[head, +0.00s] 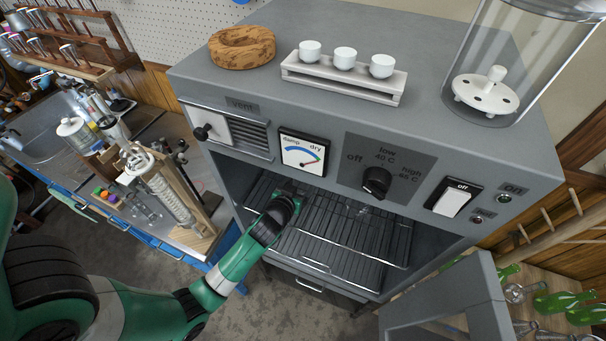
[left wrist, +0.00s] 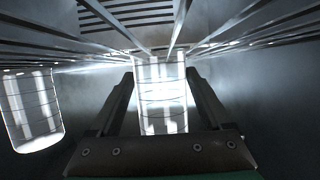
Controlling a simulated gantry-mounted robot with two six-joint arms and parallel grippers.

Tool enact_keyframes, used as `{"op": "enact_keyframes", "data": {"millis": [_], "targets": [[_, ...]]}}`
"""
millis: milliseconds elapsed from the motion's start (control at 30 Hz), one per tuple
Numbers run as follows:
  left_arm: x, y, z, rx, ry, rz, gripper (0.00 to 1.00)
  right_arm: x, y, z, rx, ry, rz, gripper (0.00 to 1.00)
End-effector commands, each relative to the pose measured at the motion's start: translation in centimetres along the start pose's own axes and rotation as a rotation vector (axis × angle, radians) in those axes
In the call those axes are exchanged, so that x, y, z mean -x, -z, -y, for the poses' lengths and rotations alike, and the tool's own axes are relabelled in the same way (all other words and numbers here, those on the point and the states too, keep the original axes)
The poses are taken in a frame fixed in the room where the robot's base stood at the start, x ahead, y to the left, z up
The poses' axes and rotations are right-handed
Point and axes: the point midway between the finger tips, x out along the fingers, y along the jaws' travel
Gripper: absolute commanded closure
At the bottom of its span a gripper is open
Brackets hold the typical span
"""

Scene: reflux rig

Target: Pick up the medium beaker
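My left gripper (head: 290,192) reaches into the open front of the grey drying cabinet (head: 200,80), over its wire rack (head: 340,240). In the left wrist view, a clear glass beaker (left wrist: 162,95) with marking lines stands between the two fingers of this gripper (left wrist: 160,75). The fingers are apart, one on each side of the glass, and a narrow gap shows at the left finger. A second clear beaker (left wrist: 32,110) is to the left, outside the fingers. I cannot tell their sizes for certain. In the head view the beaker at the gripper is hidden. My right gripper is out of view.
The cabinet top holds a cork ring (head: 242,48), a white rack with three small crucibles (head: 345,75) and a glass desiccator (head: 490,90). The cabinet door (head: 440,300) hangs open at lower right. A bench (head: 150,200) with glassware stands at left.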

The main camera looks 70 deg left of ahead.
Motion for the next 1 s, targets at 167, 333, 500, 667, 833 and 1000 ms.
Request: {"op": "enact_keyframes", "data": {"millis": [167,333,500,667,833,1000], "targets": [[0.0,0.0,0.0,0.000,0.000,0.000,0.52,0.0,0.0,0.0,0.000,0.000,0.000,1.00],[0.0,0.0,0.0,0.000,0.000,0.000,0.82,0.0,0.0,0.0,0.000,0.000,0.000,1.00],[0.0,0.0,0.0,0.000,0.000,-0.001,0.83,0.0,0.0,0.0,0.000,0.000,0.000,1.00],[0.2,0.6,0.0,0.001,0.000,-0.002,0.83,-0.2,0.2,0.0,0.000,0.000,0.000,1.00],[1.1,2.7,0.0,0.002,-0.001,-0.004,0.83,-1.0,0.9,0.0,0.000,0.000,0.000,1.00],[5.2,5.3,-0.2,0.000,-0.004,-0.003,0.83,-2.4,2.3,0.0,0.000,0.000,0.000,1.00]]}}
